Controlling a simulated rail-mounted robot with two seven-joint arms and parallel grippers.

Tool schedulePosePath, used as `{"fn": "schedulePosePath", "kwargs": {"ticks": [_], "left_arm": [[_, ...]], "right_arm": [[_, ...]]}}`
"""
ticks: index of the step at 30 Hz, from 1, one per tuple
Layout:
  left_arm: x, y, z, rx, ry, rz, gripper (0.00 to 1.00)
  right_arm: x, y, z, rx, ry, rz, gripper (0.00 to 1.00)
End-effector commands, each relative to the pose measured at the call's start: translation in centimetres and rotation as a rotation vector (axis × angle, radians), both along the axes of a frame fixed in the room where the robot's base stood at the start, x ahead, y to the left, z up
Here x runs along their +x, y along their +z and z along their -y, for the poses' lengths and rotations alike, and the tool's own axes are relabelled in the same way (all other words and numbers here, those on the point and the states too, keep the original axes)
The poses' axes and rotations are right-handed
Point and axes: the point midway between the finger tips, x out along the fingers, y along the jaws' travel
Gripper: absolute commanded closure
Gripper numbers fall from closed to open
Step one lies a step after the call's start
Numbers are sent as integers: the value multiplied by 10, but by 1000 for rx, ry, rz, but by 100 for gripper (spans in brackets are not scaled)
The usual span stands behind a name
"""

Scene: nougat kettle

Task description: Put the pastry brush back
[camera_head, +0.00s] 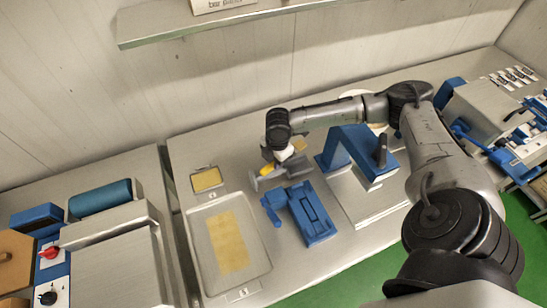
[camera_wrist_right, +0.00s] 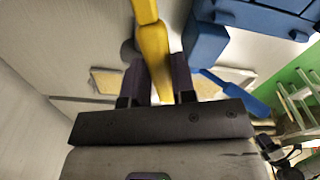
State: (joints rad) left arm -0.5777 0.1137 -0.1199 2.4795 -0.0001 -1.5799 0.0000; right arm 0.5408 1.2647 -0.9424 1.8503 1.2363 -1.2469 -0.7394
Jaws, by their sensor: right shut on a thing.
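My right gripper (camera_head: 283,166) is above the middle of the steel table and shut on a yellow handle (camera_head: 267,169), which I take to be the pastry brush. The wrist view also shows the yellow handle (camera_wrist_right: 153,50) between the two dark fingers (camera_wrist_right: 158,85) of my right gripper. The brush's bristles are not clear in either view. The handle is above and to the left of a blue block-shaped fixture (camera_head: 318,226) on the table. My left gripper is not in view.
A large shallow tray (camera_head: 258,266) with a yellow sheet lies left of the blue fixture. A smaller tray (camera_head: 194,185) lies behind it. A blue-armed machine (camera_head: 345,150) stands to the right. A shelf (camera_head: 160,30) runs along the wall above.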

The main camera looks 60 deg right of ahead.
Motion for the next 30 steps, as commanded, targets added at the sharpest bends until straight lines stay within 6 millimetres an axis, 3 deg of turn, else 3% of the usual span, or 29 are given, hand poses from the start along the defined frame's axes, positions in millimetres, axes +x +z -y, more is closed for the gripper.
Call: {"fn": "schedulePosePath", "kwargs": {"ticks": [4,8,21,30], "left_arm": [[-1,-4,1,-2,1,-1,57],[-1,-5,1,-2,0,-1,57],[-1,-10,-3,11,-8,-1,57],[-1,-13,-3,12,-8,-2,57]], "right_arm": [[-19,-13,22,-31,34,-15,99],[-20,-21,31,-40,47,-17,99],[55,-71,60,-42,48,-16,99],[80,-87,70,-42,50,-18,99]]}}
